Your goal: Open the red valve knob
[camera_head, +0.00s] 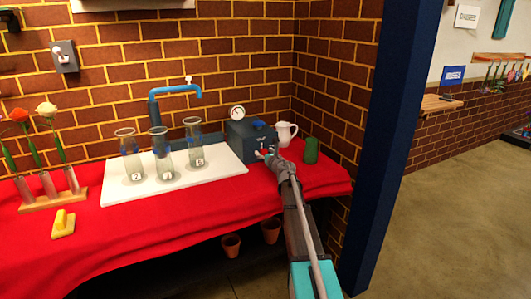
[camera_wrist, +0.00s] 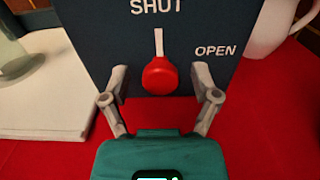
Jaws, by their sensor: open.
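The red valve knob (camera_wrist: 160,76) is on the front of a dark blue-grey box (camera_wrist: 110,40). A pale pointer above the knob points up at the word SHUT; the word OPEN is to the right. My gripper (camera_wrist: 161,95) is open, one finger on each side of the knob, with gaps between the fingers and the knob. In the head view the box (camera_head: 240,143) stands at the right part of the red-covered table, and my gripper (camera_head: 268,155) is at its front. There the gripper partly hides the knob.
A white pitcher (camera_head: 286,133) and a green container (camera_head: 311,151) stand right of the box. Several glass vases, such as the right one (camera_head: 196,155), stand on a white board (camera_head: 225,168) to the left under a blue faucet (camera_head: 177,90). A dark blue post (camera_head: 385,150) rises at the right.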

